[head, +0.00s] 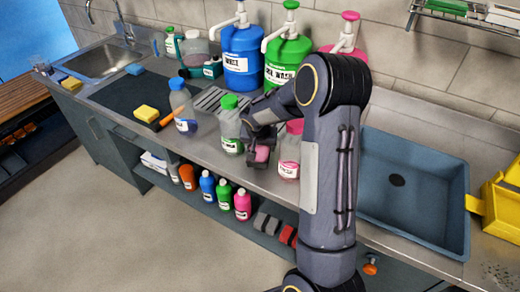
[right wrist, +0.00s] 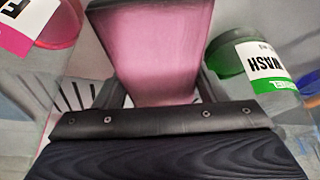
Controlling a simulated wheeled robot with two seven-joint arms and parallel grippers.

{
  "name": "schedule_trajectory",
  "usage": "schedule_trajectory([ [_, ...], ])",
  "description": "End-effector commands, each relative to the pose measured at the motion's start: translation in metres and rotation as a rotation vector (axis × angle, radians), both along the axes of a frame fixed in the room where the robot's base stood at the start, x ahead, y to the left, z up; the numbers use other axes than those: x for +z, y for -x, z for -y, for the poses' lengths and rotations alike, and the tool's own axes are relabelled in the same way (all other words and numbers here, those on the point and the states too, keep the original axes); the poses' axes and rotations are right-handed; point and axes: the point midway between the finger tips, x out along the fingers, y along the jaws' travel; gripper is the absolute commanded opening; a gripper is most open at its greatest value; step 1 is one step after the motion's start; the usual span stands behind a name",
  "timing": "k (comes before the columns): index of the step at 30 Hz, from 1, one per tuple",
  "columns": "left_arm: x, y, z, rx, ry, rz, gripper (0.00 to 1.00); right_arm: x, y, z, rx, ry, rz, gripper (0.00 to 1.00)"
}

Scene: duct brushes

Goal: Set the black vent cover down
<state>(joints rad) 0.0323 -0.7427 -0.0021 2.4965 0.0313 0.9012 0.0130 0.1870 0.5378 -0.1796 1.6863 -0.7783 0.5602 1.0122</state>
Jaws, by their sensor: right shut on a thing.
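My right gripper (head: 260,157) is shut on a pink block (head: 262,153), above the metal counter near its front edge. In the right wrist view the pink block (right wrist: 152,48) sits between the two dark fingers. The gripper is between a clear bottle with a green cap (head: 230,125) and one with a pink cap (head: 289,150). I cannot make out a black vent cover for sure. A slatted dark grate (head: 211,98) lies on the counter behind the green-capped bottle. My left gripper is not in view.
Large blue (head: 241,56), green (head: 287,62) and pink pump jugs stand at the back. A blue-grey basin (head: 420,195) is right. Several small bottles fill the shelf below.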

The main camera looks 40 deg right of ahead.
Motion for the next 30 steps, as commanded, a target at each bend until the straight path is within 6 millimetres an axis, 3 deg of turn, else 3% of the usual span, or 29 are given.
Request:
schedule_trajectory([
  [5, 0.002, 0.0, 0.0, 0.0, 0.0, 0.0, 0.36, -0.025, 0.001, -0.001, 0.002, 0.0, -0.003, 0.3],
  [17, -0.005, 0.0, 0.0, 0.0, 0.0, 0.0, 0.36, -0.03, 0.0, -0.001, 0.001, 0.0, 0.0, 0.3],
  [18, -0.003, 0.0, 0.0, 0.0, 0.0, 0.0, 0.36, -0.029, 0.001, -0.001, 0.001, 0.0, -0.001, 0.7],
  [19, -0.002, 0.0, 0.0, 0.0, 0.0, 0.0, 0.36, -0.029, 0.001, -0.001, 0.001, 0.0, -0.001, 0.74],
  [30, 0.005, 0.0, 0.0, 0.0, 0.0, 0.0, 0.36, -0.023, 0.001, -0.001, 0.001, 0.0, -0.002, 0.74],
])
